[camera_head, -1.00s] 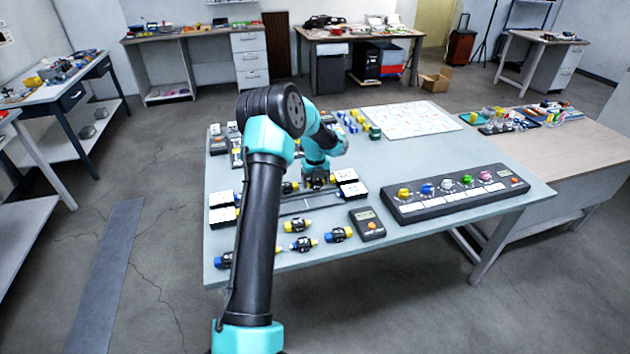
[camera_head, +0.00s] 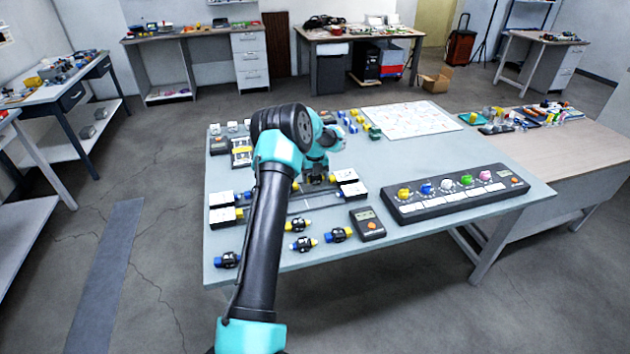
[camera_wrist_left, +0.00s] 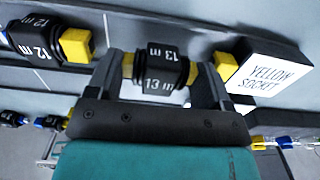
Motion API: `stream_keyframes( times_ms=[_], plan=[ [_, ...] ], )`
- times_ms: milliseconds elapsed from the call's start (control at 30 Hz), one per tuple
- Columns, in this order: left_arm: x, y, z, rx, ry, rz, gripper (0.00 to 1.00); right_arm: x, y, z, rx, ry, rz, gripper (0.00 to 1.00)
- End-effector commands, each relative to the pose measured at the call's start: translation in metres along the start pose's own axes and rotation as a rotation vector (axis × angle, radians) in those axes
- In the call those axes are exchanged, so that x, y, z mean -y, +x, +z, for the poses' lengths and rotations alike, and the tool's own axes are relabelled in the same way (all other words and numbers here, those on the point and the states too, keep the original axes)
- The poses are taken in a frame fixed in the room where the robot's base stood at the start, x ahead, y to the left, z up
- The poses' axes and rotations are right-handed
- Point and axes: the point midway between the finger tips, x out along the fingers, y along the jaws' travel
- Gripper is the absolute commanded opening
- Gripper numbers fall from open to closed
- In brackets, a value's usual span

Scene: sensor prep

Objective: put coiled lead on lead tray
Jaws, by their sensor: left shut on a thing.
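My left gripper (camera_head: 318,182) is shut on a black coiled lead marked 13 m (camera_wrist_left: 160,75), between its two fingers in the left wrist view. Yellow ends show beside the lead; the right one (camera_wrist_left: 226,67) lies close to a white block marked YELLOW SOCKET (camera_wrist_left: 272,72). Whether they touch I cannot tell. Another coiled lead, marked 12 m (camera_wrist_left: 38,38), lies to the left with a yellow plug. In the head view the held lead is mostly hidden by my arm. A grey strip-like tray (camera_head: 322,203) lies between the white socket blocks; whether it is the lead tray is unclear. My right gripper is not in view.
White socket blocks stand at left (camera_head: 222,199) and right (camera_head: 353,190). Several coiled leads (camera_head: 303,243) lie near the front edge. A handheld meter (camera_head: 367,225) and a black panel with coloured knobs (camera_head: 455,192) stand to the right. A white sheet (camera_head: 412,120) lies at the back.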

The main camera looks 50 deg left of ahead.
Motion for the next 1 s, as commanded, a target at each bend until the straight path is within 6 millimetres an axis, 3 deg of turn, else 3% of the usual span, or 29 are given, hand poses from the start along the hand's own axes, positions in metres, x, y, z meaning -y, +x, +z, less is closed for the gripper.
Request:
stream_keyframes(
  times_ms=[133, 567, 600, 833, 1000],
  plan=[
    [0.0, 0.016, 0.0, 0.001, -0.001, 0.0, 0.49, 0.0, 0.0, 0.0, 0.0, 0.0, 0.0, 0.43],
    [0.0, 0.021, 0.0, 0.002, 0.0, 0.0, 0.49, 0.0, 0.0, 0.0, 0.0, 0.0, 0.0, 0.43],
    [0.0, 0.02, 0.0, 0.002, 0.0, 0.0, 0.78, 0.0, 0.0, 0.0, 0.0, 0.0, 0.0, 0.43],
    [0.0, 0.02, 0.0, 0.002, 0.0, 0.0, 0.99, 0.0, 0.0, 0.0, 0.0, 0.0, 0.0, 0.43],
    [0.0, 0.02, 0.0, 0.002, 0.0, 0.0, 0.99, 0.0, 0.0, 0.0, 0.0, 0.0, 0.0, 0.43]
  ],
)
